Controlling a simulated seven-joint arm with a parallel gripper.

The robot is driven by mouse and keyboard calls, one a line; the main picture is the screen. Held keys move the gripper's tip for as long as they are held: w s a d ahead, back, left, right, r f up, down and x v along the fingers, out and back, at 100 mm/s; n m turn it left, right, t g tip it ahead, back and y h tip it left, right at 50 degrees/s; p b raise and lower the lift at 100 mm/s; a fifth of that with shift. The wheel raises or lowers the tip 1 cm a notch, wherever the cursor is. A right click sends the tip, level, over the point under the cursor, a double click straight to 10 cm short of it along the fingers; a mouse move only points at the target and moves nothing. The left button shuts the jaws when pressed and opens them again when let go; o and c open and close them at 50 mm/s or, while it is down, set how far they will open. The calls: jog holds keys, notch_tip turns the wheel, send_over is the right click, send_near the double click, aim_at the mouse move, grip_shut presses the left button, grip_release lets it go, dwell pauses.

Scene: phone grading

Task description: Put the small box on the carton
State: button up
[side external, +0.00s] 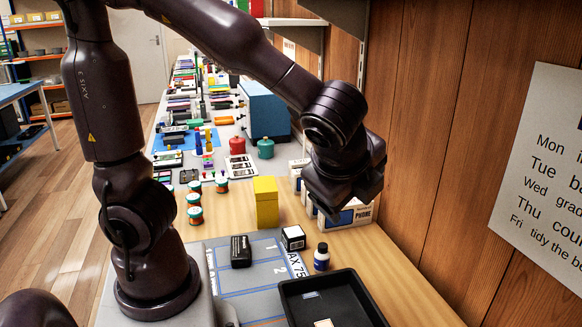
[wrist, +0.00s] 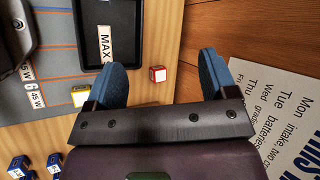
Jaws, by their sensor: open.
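A small white box with black faces (side external: 293,238) sits on the grey mat's edge in the side external view. White cartons printed PHONE (side external: 352,219) stand along the wall, partly hidden behind my gripper. A tall yellow box (side external: 265,203) stands left of them. My gripper (wrist: 162,68) is open and empty, its two blue fingers wide apart in the wrist view. In the side external view its dark body hangs at the cartons; its fingertips are not clear there. The wrist view shows a small red-and-white box (wrist: 157,74) below, between the fingers in the picture; I cannot tell whether it matches.
A black tray (side external: 290,301) lies at the front, with a small bottle (side external: 321,258) beside it. A black object (side external: 240,251) lies on the mat (side external: 228,275). The wooden wall (side external: 425,130) is close on the right. Several spools (side external: 194,200) stand left of the yellow box.

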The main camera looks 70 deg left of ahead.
jog(key=s+a+r+n+h, duration=0.2)
jog(key=s+n+h, duration=0.1)
jog(key=n, duration=0.4)
jog(key=s+a+r+n+h, duration=0.2)
jog(key=s+a+n+h, duration=0.1)
jog(key=s+n, duration=0.2)
jog(key=shift+s+n+t, duration=0.35)
jog(key=shift+n+t, duration=0.05)
jog(key=shift+n, duration=0.5)
